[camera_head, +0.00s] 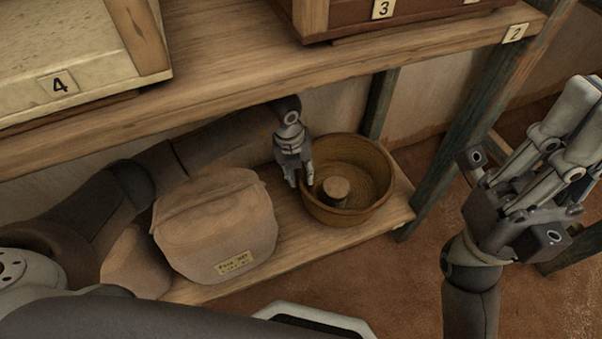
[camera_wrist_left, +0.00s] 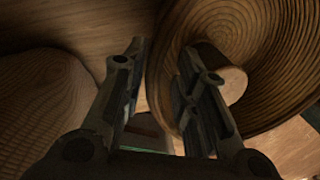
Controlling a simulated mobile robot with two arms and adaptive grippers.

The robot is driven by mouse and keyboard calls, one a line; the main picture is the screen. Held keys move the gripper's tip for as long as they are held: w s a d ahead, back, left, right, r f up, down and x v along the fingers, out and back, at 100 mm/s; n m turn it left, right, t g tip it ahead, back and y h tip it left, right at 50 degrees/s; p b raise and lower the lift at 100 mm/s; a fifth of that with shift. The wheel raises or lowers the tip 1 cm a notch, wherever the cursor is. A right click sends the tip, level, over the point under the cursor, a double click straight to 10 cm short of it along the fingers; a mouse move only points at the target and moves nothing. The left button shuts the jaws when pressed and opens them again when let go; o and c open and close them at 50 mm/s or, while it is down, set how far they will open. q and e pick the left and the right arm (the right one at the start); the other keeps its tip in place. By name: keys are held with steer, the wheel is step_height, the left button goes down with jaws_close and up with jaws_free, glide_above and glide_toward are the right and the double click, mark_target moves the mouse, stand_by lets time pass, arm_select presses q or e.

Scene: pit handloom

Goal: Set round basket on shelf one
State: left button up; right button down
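The round basket (camera_head: 383,190), brown and coiled, stands upright on a low wooden board (camera_head: 300,247). A short cylinder with a tan top (camera_head: 337,188) stands inside it. My left gripper (camera_head: 302,182) reaches in under the upper shelf and is at the basket's left rim. In the left wrist view its fingers (camera_wrist_left: 163,92) are apart, one outside the basket wall and one over its inside (camera_wrist_left: 250,40); contact is not clear. My right gripper (camera_head: 575,125) points up at the right, away from the basket, apparently empty; its finger gap is unclear. No label reading 1 is visible.
The upper shelf (camera_head: 235,85), with a "2" tag, overhangs my left arm. Boxes tagged 4 (camera_head: 60,84) and 3 (camera_head: 383,10) are on it. A labelled cloth bag (camera_head: 215,225) sits left of the basket. A dark post (camera_head: 455,150) stands right of the basket.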

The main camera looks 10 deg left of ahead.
arm_select(q)
steer(key=shift+s+a+r+p, duration=0.15)
steer(key=shift+r+p, duration=0.35)
steer(key=shift+r, duration=0.9)
steer(key=shift+a+r+p, duration=0.2)
steer(key=shift+r+p, duration=0.25)
steer(key=shift+r, duration=0.9)
